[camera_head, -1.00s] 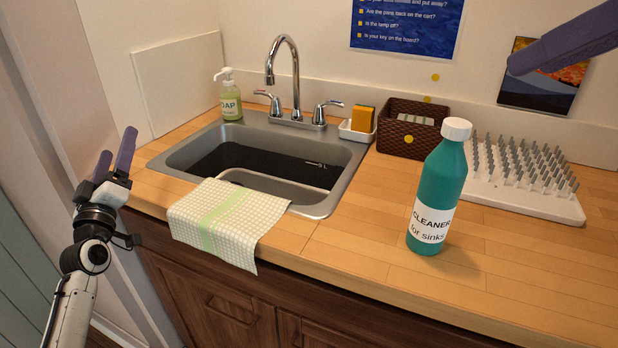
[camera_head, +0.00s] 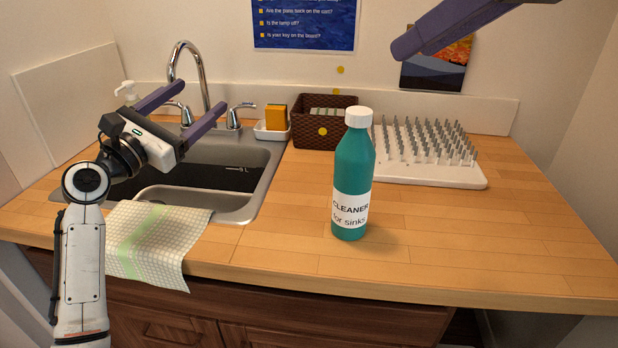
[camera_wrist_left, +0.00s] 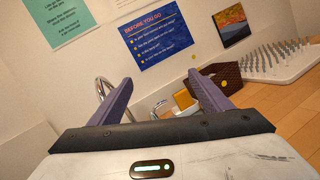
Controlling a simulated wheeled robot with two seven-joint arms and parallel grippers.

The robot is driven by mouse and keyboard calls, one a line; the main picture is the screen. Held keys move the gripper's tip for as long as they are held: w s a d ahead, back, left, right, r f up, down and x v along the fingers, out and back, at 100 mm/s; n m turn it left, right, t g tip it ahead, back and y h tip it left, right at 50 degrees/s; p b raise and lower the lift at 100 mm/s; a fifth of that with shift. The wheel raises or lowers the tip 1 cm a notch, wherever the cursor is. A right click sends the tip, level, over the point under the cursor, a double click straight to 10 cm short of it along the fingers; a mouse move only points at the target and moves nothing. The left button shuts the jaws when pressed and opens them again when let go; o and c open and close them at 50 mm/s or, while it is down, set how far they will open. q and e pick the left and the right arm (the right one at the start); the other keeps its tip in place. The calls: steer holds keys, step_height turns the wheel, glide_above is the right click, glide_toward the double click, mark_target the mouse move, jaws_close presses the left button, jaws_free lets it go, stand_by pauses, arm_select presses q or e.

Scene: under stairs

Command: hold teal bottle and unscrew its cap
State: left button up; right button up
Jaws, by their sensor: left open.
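The teal bottle (camera_head: 352,180) stands upright on the wooden counter, right of the sink. Its white cap (camera_head: 358,118) is on its top, and its label reads "CLEANER for sinks". My left gripper (camera_head: 204,95) is open and empty, above the sink and left of the bottle, apart from it. In the left wrist view its fingers (camera_wrist_left: 160,78) are spread with nothing between them; the bottle is not seen there. One purple finger of my right gripper (camera_head: 402,48) enters at the top right, above and right of the cap, touching nothing. Its other finger is not visible.
A brown basket (camera_head: 308,138) and a white pegged rack (camera_head: 440,176) stand behind the bottle. The sink (camera_head: 262,182), faucet (camera_head: 186,45), sponge holder (camera_head: 272,132) and checked towel (camera_head: 165,240) are to the left. The counter (camera_head: 480,240) right of the bottle is clear.

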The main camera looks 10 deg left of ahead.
arm_select(q)
steer(key=s+d+f+m+g+h, duration=0.1)
steer(key=s+d+f+g+h, duration=0.15)
steer(key=d, duration=0.45)
steer(key=s+d+f+m+g+h, duration=0.1)
steer(key=s+d+f+g+h, duration=0.15)
steer(key=d, duration=0.55)
steer(key=m+g+h, duration=0.2)
steer(key=g+h, duration=0.2)
glide_toward(370, 165)
steer(key=w, duration=0.1)
steer(key=w+f, duration=0.2)
steer(key=w, duration=0.1)
steer(key=shift+w, duration=0.1)
steer(key=shift+d, duration=0.4)
steer(key=x, duration=0.9)
steer(key=shift+w+d+f, duration=0.2)
steer(key=shift+w+d, duration=0.05)
steer(key=shift+w, duration=0.05)
jaws_close()
